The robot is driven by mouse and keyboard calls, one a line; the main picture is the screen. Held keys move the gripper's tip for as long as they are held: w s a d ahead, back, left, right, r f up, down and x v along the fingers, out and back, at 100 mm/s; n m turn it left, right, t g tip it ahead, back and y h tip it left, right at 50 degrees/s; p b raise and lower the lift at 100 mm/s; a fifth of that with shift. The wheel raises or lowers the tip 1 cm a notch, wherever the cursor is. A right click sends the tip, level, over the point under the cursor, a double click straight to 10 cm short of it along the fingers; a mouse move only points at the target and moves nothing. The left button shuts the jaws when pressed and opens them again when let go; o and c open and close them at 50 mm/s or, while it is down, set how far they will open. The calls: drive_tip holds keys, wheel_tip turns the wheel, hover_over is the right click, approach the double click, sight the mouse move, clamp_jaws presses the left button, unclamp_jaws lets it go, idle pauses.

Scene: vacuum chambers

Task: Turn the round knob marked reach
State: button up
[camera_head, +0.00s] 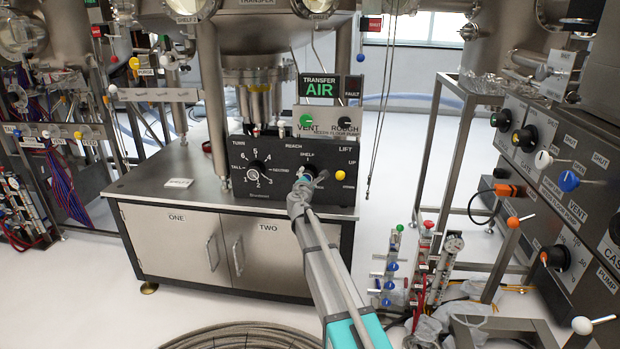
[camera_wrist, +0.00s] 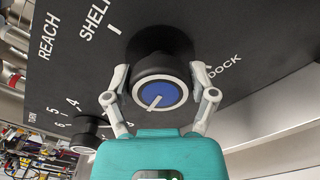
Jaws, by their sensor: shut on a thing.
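The round reach knob (camera_wrist: 158,92) is black with a blue face and a white pointer line. It sits on a black panel (camera_head: 272,190) above the steel cabinet, under the labels REACH and SHELF. In the wrist view, the pointer slants toward the lower left of the face. My gripper (camera_wrist: 160,98) has one finger on each side of the knob and is shut on it. In the head view, my gripper (camera_head: 308,178) reaches the panel from the front and hides most of the knob.
The turn knob (camera_head: 257,171) with numbers is left of the reach knob, and a yellow lift button (camera_head: 340,175) is right. Green vent (camera_head: 306,121) and black rough (camera_head: 345,124) knobs sit above. A coloured valve stand (camera_head: 390,268) rises right of my arm.

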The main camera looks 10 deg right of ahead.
drive_tip(key=m, duration=0.5)
drive_tip(key=shift+d+f+m, duration=0.1)
drive_tip(key=shift+d+m, duration=0.15)
drive_tip(key=shift+m, duration=0.15)
drive_tip(key=m, duration=0.4)
drive_tip(key=shift+f, duration=0.1)
drive_tip(key=m, duration=0.5)
drive_tip(key=shift+f+m+b, duration=0.1)
drive_tip(key=shift+m+b, duration=0.2)
drive_tip(key=shift+m, duration=0.1)
drive_tip(key=shift+a+f+m, duration=0.1)
drive_tip(key=shift+m, duration=2.2)
drive_tip(key=o, duration=1)
drive_tip(key=shift+o, duration=0.2)
drive_tip(key=shift+a, duration=0.1)
